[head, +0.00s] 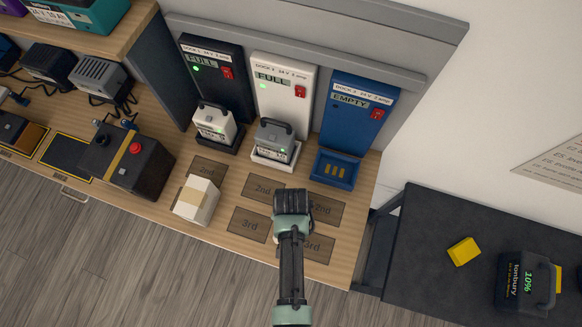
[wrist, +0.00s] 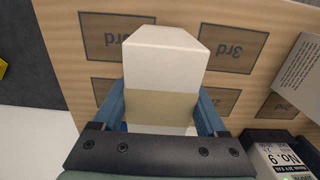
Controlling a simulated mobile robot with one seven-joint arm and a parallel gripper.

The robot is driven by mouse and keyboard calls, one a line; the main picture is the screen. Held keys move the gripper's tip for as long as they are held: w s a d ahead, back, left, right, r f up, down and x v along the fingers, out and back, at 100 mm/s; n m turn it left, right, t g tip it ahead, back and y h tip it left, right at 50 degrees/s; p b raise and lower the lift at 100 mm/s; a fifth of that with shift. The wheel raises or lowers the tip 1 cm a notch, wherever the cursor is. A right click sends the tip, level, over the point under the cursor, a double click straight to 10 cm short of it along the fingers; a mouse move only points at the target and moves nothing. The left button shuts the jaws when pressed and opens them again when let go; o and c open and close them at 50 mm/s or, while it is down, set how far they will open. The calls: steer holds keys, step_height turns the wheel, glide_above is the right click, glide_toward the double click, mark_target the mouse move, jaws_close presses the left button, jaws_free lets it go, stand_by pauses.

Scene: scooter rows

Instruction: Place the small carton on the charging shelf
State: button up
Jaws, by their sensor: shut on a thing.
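In the wrist view, a small white carton with a tan band (wrist: 165,68) sits between the two fingers of my gripper (head: 293,197), which is shut on it. My gripper is over the wooden charging shelf (head: 355,225), among the brown "2nd" and "3rd" patches. I cannot tell whether the carton touches the shelf. Another pale carton with a tan band (head: 197,200) stands on the shelf to the left; it also shows at the right of the wrist view (wrist: 302,72).
Behind stand a black dock (head: 217,80) and a white dock (head: 281,95), both marked FULL with batteries, and a blue dock (head: 356,110) marked EMPTY. A dark box with a red knob (head: 133,160) is at left. A dark table (head: 420,250) at right holds a yellow block (head: 463,251).

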steer(key=shift+f, duration=0.15)
steer(key=o, duration=1.5)
